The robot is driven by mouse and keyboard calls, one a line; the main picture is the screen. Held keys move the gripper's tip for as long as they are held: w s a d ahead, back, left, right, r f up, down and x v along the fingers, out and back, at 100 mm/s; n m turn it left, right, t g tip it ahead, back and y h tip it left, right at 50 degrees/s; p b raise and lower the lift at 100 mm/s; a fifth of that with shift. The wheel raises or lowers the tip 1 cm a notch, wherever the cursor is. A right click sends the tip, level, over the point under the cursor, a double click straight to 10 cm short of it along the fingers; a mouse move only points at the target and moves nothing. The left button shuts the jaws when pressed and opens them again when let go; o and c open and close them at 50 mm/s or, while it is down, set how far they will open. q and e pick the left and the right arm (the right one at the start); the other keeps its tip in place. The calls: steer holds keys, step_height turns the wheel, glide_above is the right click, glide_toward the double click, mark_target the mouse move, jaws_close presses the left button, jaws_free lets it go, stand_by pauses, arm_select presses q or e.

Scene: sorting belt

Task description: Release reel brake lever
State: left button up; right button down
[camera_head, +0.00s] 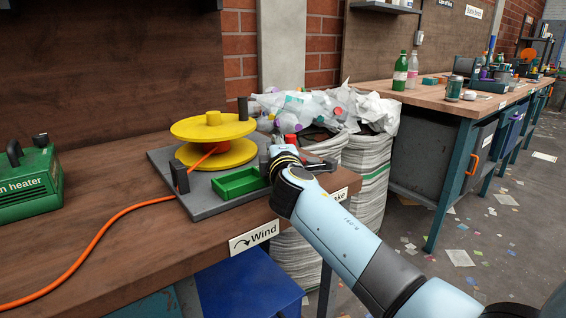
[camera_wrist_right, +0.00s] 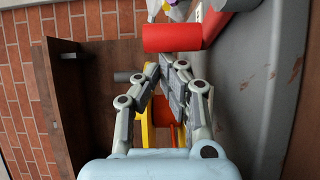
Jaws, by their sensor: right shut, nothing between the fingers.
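The reel winder has a yellow reel (camera_head: 213,143) with orange cable, on a grey base plate (camera_head: 205,207). A red handle (camera_head: 290,139), apparently the brake lever's grip, shows just above my right wrist in the head view. In the right wrist view the red handle (camera_wrist_right: 172,38) lies across the top, just beyond my fingertips. My right gripper (camera_wrist_right: 168,70) is shut and empty. A small gap shows between its tips and the handle; contact cannot be told. In the head view my wrist hides much of the lever. My left gripper is out of view.
A green tray (camera_head: 238,183) sits on the plate beside the reel. A label ending in "ke" (camera_head: 338,196) and a "Wind" label (camera_head: 254,238) are on the bench front. White sacks of waste (camera_head: 370,160) stand behind. A green heater (camera_head: 30,182) is at left.

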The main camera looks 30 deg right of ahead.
steer(key=shift+w+d+b, duration=0.3)
steer(key=shift+w+d, duration=0.2)
steer(key=shift+d, duration=0.25)
stand_by(0.6)
steer(key=v, duration=1.2)
